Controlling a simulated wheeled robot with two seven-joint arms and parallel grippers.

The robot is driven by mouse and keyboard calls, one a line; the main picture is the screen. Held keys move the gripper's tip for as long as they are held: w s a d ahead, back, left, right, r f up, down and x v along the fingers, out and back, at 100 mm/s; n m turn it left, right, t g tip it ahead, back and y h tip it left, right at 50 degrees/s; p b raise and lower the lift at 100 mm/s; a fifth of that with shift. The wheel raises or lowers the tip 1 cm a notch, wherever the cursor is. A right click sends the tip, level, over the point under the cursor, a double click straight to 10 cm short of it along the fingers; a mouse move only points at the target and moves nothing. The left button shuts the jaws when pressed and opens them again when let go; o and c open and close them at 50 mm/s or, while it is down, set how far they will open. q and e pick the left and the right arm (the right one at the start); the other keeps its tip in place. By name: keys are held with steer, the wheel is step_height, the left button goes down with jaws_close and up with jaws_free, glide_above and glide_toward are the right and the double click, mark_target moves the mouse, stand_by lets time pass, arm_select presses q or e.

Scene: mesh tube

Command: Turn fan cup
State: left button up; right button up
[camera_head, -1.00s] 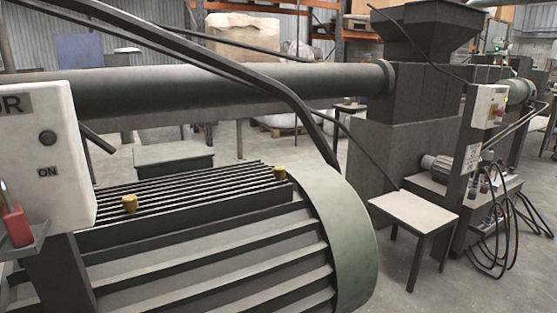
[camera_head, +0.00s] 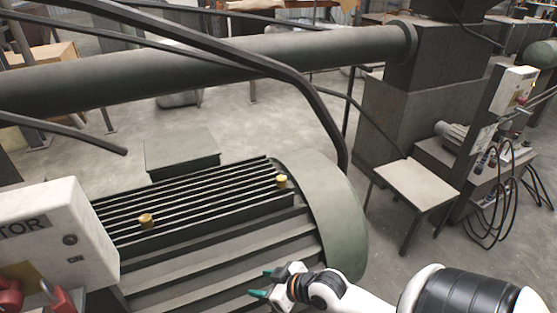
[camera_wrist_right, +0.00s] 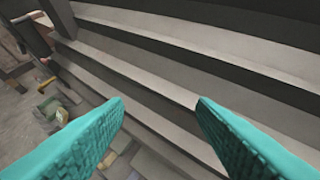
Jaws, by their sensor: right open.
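Two small brass-yellow cups stand upright on the ribbed top of the big green-grey motor (camera_head: 215,265) in the head view. One cup (camera_head: 281,181) is at the right end, beside the rounded cover (camera_head: 325,210). The other cup (camera_head: 146,220) is nearer the left end. I cannot tell for certain which is the fan cup. My right gripper (camera_head: 261,282) is open and empty in front of the motor's ribbed side, below and apart from both cups. The right wrist view shows its teal fingers (camera_wrist_right: 160,122) spread before the ribs, with no cup there. My left gripper is out of view.
A white control box (camera_head: 55,238) with red padlocks (camera_head: 58,297) stands at the left. A thick pipe (camera_head: 220,65) and a dark bent bar (camera_head: 295,90) cross above the motor. A small table (camera_head: 415,183) stands at the right.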

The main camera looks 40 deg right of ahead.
steer(key=w+d+r+m+t+h, duration=0.1)
steer(key=w+d+r+t, duration=0.1)
steer(key=d, duration=0.3)
steer(key=w+d+r+t, duration=0.2)
steer(key=w+d, duration=0.1)
steer(key=d, duration=0.2)
steer(key=w+d+r+m+t+h, duration=0.1)
steer(key=w+d+r+t, duration=0.1)
steer(key=d, duration=0.3)
steer(key=shift+w+d+r+m+h, duration=0.15)
steer(key=shift+d+r+m+h, duration=0.15)
steer(key=shift+d+r, duration=0.05)
steer(key=m+t+h, duration=0.1)
steer(key=t+h, duration=0.1)
glide_toward(282, 181)
steer(key=w, duration=0.1)
steer(key=d, duration=0.1)
steer(key=w, duration=0.4)
steer(key=w+b, duration=0.1)
steer(key=w, duration=0.3)
steer(key=w+d, duration=0.1)
steer(key=w, duration=0.3)
steer(key=shift+w+f, duration=0.1)
steer(key=shift+f, duration=0.05)
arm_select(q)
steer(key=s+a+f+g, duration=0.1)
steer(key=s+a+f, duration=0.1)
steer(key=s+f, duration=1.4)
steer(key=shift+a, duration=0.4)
